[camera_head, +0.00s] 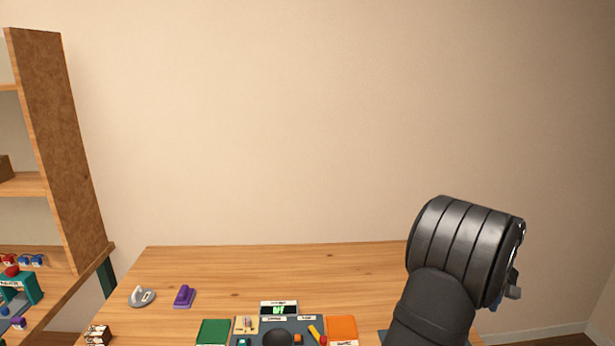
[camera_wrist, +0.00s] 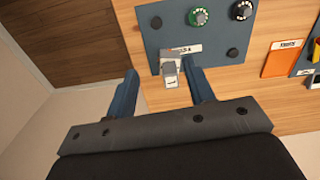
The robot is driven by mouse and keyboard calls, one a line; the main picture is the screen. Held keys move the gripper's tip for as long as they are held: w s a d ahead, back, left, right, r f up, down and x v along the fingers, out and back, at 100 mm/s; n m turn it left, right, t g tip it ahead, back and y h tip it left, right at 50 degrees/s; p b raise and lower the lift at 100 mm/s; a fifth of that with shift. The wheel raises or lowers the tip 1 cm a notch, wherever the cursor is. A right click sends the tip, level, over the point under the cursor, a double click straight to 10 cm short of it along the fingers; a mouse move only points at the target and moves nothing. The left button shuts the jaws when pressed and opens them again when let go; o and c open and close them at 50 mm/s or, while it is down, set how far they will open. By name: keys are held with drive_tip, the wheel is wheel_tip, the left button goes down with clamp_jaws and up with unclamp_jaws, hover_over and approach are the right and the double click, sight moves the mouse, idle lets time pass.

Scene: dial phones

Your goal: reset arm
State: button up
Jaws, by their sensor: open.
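My gripper shows in the wrist view (camera_wrist: 163,90) with its two blue fingers spread apart and nothing held between them. A grey-blue panel (camera_wrist: 205,35) lies on the table beyond the fingers, with a small white and grey switch-like part (camera_wrist: 171,72) appearing between the fingertips. I cannot tell how far the fingers are from it. The panel also bears a green-ringed dial (camera_wrist: 198,17) and black knobs. In the head view my dark arm rises at the right, and the gripper's fingers are hidden there.
The wooden table (camera_head: 220,265) holds a purple object (camera_head: 184,297), a grey object (camera_head: 141,297), a green pad (camera_head: 213,332), an orange pad (camera_head: 342,328) and a small green-lit display (camera_head: 279,308). A wooden shelf (camera_head: 60,150) stands at the left. The table's back middle is clear.

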drive_tip(key=w+a+f+n, duration=0.1)
drive_tip(key=w+a+n, duration=0.1)
drive_tip(key=w+a, duration=0.5)
drive_tip(key=w+a+n, duration=0.3)
drive_tip(key=w+a, duration=0.1)
drive_tip(key=a, duration=0.6)
drive_tip(key=w+a+f+n, duration=0.1)
drive_tip(key=w+a+n, duration=0.1)
drive_tip(key=w+a, duration=0.5)
drive_tip(key=a+f+n, duration=0.2)
drive_tip(key=a+n, duration=0.4)
drive_tip(key=a, duration=2.3)
drive_tip(key=shift+a+n, duration=0.15)
drive_tip(key=shift+n, duration=0.15)
drive_tip(key=d+r+m, duration=0.1)
drive_tip(key=d+m, duration=0.3)
drive_tip(key=d, duration=1.6)
drive_tip(key=shift+s+d+r+m, duration=0.2)
drive_tip(key=shift+d+m, duration=0.1)
drive_tip(key=shift+m, duration=0.1)
